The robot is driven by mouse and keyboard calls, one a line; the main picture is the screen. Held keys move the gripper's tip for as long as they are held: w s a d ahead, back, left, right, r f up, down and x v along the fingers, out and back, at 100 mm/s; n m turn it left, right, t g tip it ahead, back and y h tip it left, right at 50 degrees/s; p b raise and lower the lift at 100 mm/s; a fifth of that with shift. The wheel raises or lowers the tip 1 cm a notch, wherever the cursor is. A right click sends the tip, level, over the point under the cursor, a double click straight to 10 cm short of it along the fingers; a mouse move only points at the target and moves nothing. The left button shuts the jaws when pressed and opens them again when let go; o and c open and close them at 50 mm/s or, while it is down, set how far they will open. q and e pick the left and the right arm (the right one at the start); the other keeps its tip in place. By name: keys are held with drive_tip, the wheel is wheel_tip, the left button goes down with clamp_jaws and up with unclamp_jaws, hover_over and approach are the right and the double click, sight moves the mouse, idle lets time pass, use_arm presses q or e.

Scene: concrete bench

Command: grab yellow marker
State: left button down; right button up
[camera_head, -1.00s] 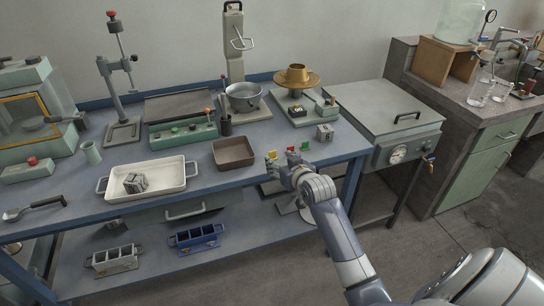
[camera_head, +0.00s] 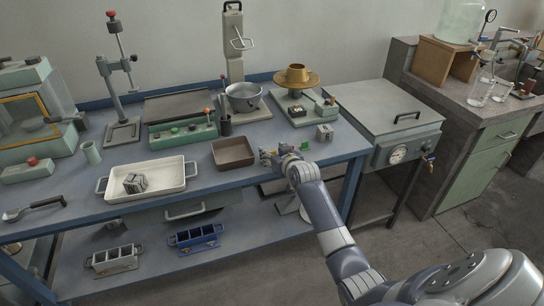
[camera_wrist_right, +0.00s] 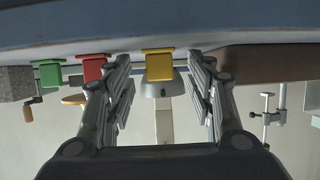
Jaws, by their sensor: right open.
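The yellow marker (camera_wrist_right: 158,65) is a small blocky piece in the right wrist view. It shows between the two fingers of my right gripper (camera_wrist_right: 160,80), which is open with space on both sides of it. A red marker (camera_wrist_right: 92,68) is beside it, partly behind the left finger, and a green marker (camera_wrist_right: 51,73) is farther left. In the head view my right gripper (camera_head: 272,156) is at the bench's front edge and mostly hides the yellow and red markers. The green marker (camera_head: 305,146) shows to its right. My left gripper is out of view.
A brown tray (camera_head: 233,153) is close to the left of the right gripper. A small grey cube block (camera_head: 324,132) stands behind and to the right. A white tray (camera_head: 172,167) and a metal pot (camera_head: 244,96) are farther off on the bench.

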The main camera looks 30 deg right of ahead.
drive_tip(key=c, duration=0.8)
drive_tip(key=shift+r, duration=0.1)
